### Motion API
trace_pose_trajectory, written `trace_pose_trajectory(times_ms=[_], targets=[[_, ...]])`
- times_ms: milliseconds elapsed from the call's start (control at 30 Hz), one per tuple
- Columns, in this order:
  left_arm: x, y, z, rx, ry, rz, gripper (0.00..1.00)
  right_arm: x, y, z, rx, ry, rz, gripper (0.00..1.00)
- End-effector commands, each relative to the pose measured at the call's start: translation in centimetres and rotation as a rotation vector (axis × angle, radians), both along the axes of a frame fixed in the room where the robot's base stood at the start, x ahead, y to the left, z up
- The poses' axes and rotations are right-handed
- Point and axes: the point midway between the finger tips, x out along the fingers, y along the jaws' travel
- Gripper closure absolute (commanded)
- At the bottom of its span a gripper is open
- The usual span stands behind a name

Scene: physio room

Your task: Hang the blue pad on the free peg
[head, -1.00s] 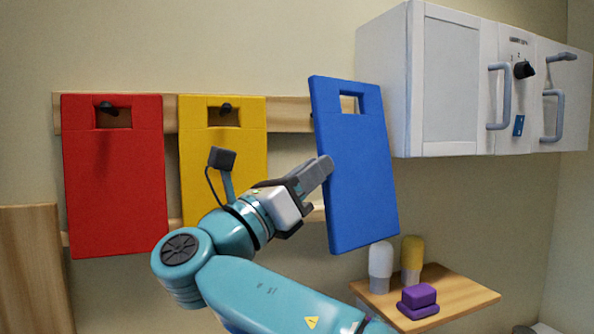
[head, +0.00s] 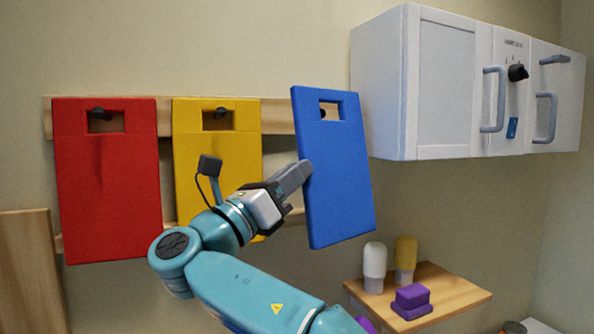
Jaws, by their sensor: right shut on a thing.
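The blue pad (head: 340,180) is upright, slightly tilted, in front of the right end of the wooden rail (head: 280,116). My right gripper (head: 303,175) is shut on the pad's left edge. A dark peg (head: 323,113) shows through the pad's slot, near its left side; I cannot tell whether it passes through the slot or lies behind it. The red pad (head: 107,200) hangs on the left peg (head: 100,113). The yellow pad (head: 190,165) hangs on the middle peg (head: 221,113). My left gripper is not in view.
A white wall cabinet (head: 445,90) with grey handles stands close to the right of the blue pad. Below, a wooden shelf (head: 455,292) holds a white bottle (head: 374,268), a yellow bottle (head: 405,260) and a purple block (head: 411,298). Bare wall lies under the cabinet.

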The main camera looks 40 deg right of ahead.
Motion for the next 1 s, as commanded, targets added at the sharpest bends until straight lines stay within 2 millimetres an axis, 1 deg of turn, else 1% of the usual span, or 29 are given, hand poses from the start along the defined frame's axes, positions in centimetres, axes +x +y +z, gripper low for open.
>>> trace_pose_trajectory(times_ms=[100, 767, 1000], targets=[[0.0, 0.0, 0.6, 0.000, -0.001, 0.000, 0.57, 0.9, -0.2, 0.1, -0.001, 0.000, 0.001, 1.00], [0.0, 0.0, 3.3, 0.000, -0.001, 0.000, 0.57, 5.0, -1.6, 0.0, 0.000, 0.000, 0.000, 1.00], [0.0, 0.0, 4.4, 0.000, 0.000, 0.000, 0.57, 6.0, -1.8, -0.8, 0.001, 0.003, 0.002, 1.00]])
